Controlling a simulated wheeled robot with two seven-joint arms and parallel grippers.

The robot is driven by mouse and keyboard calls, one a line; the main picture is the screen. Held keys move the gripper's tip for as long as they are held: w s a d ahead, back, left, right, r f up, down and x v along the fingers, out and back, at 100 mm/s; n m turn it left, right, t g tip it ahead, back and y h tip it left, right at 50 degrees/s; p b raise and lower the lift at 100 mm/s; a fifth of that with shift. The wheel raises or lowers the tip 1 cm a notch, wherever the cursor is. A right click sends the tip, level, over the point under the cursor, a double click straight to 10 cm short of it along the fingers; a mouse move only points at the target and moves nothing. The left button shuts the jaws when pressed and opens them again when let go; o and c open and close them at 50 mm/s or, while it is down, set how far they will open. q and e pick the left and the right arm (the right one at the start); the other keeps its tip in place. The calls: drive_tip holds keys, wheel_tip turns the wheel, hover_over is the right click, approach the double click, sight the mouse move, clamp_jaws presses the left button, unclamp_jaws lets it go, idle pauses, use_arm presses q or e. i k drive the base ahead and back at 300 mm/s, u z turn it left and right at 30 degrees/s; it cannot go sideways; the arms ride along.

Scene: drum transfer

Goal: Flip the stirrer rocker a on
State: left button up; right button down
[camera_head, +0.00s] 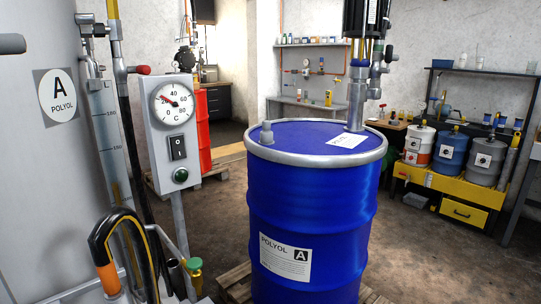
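The stirrer rocker (177,147) is a black switch marked with a line above and a circle below. It sits on the front of a grey control box (156,120), to the left of the blue drum. I cannot tell which half is pressed in. A round temperature dial (173,104) with a red needle is above the rocker. A green round lamp or button (181,176) is below it; I cannot tell if it is lit. Neither of my grippers is in view, and nothing covers the rocker.
A blue drum (312,210) labelled polyol A stands on a pallet, with a pump (357,95) upright in its lid. A grey tank (30,180), a sight tube and a black hose (103,236) crowd the left side. A yellow bench (445,187) with small drums stands at right.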

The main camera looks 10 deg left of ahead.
sight(178, 150)
drive_tip(key=z, duration=0.3)
drive_tip(key=i, duration=0.35)
drive_tip(key=u, duration=1.35)
